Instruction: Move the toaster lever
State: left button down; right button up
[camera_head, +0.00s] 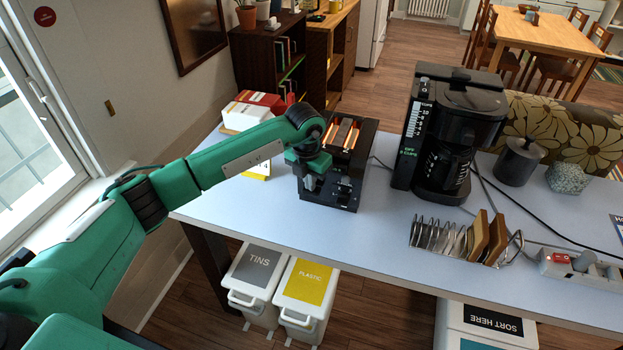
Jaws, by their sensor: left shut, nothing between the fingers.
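A black toaster (364,148) stands on the pale blue table. Its slots on top glow orange. Its front faces me, with dark controls low on the right of that face. My left arm reaches in from the left, and my left gripper (311,186) points down at the left part of the toaster's front. The gripper is shut and empty. It overlaps the toaster's front in the picture; I cannot tell whether it touches it. The lever cannot be made out clearly; the gripper may hide part of it. My right gripper is not in view.
A black coffee maker (456,130) stands right of the toaster. A metal toast rack (452,240) holds slices of toast near the table's front. A power strip (580,268) and cables lie at the right. Boxes (246,115) stand behind my left arm. The tabletop (310,232) before the toaster is clear.

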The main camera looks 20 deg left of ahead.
pick_arm(q)
jog(key=shift+s+a+r, duration=0.1)
jog(key=shift+s+r, duration=0.2)
jog(key=shift+r, duration=0.05)
jog(key=shift+s+a+r+p, duration=0.15)
jog(key=shift+s+r+p, duration=0.1)
jog(key=shift+s, duration=0.35)
jog(key=shift+s+a+r+p, duration=0.1)
jog(key=shift+s+a+p, duration=0.1)
jog(key=shift+s, duration=0.35)
notch_tip(320, 180, up, 14)
jog(key=s+b, duration=0.1)
jog(key=b, duration=0.3)
jog(key=shift+s+a+f, duration=0.15)
